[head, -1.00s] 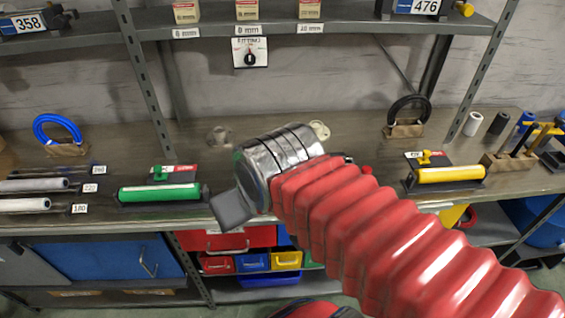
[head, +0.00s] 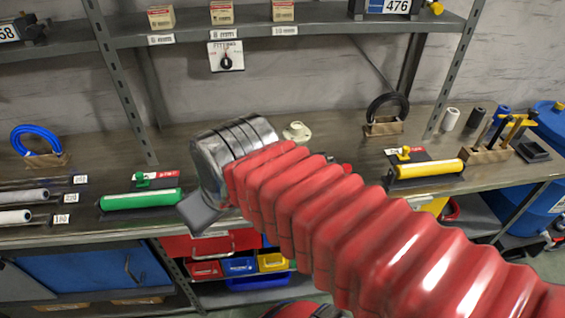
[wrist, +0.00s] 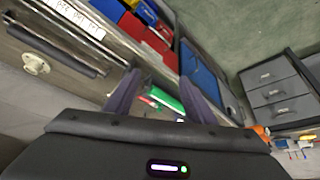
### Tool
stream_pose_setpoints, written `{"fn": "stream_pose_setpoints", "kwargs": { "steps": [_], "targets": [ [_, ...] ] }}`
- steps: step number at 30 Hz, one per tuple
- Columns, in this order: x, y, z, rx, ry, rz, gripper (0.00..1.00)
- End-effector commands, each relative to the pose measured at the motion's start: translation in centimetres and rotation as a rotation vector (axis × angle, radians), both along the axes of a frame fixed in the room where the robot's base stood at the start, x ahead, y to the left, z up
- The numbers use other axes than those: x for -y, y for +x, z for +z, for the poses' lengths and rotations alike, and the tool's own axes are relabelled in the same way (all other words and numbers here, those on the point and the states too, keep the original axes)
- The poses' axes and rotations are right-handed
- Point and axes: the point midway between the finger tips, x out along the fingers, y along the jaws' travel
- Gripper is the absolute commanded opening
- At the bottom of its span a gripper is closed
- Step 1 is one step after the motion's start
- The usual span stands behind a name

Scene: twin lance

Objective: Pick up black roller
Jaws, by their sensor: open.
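In the wrist view a long dark roller-like bar (wrist: 52,48) lies at upper left, beside a white flange; I take it as the black roller. In the head view my red-sleeved arm seems to hide that spot. A short dark cylinder (head: 475,117) also stands at the right of the bench. My gripper (wrist: 160,62) is open and empty, with both fingers in the wrist view. The green roller (wrist: 165,98) shows beyond, between the fingers; in the head view the gripper (head: 198,214) is just right of it.
The yellow roller (head: 428,170) lies on the bench right of my arm. Pale rollers (head: 22,195) lie at far left. A white flange (head: 297,131) and a black coil (head: 388,106) stand toward the back. Shelf posts (head: 120,75) rise behind. Bins (head: 240,267) sit below.

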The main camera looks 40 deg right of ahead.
Motion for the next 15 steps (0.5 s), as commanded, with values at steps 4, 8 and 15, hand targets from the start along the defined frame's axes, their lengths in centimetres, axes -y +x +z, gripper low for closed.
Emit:
{"fn": "stream_pose_setpoints", "kwargs": {
  "steps": [4, 8, 15],
  "targets": [
    [2.4, 1.8, 1.0, -0.041, -0.042, 0.039, 0.5],
    [4.4, 3.7, 2.0, -0.088, -0.086, 0.112, 0.5],
    [8.9, 7.3, 3.1, -0.173, -0.147, 0.257, 0.5]
  ]
}}
